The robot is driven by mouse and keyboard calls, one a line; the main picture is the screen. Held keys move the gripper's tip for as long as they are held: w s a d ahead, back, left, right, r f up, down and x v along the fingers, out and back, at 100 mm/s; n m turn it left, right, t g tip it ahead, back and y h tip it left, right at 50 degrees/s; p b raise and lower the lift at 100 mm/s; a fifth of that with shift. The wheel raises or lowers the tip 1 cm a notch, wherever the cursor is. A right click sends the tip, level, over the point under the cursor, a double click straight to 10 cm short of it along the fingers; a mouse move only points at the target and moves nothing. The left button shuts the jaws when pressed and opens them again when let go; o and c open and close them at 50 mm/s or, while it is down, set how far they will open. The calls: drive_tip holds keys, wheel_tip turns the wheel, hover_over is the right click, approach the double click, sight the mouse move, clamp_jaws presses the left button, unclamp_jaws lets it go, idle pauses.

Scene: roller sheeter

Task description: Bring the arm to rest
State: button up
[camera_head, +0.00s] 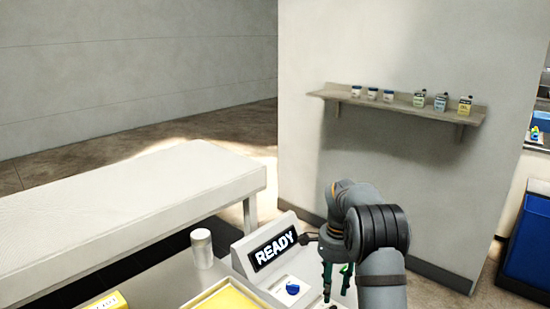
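My arm (375,235) reaches in from the lower right and bends down at the wrist. My gripper (336,284) points down near the right side of the grey machine panel (240,262). Its two green-tipped fingers stand apart, with nothing visible between them. The panel has a dark display (273,249) reading READY and a blue knob (293,287), left of the gripper. Whether the fingers touch anything below is not clear.
A yellow tray (232,297) and a yellow box (106,302) are at the bottom edge. A long white table (120,212) lies behind. A wall shelf (402,107) holds several small containers. A blue bin (527,240) stands right.

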wheel_tip(320, 180, down, 8)
drive_tip(key=shift+f, duration=0.1)
idle(0.5)
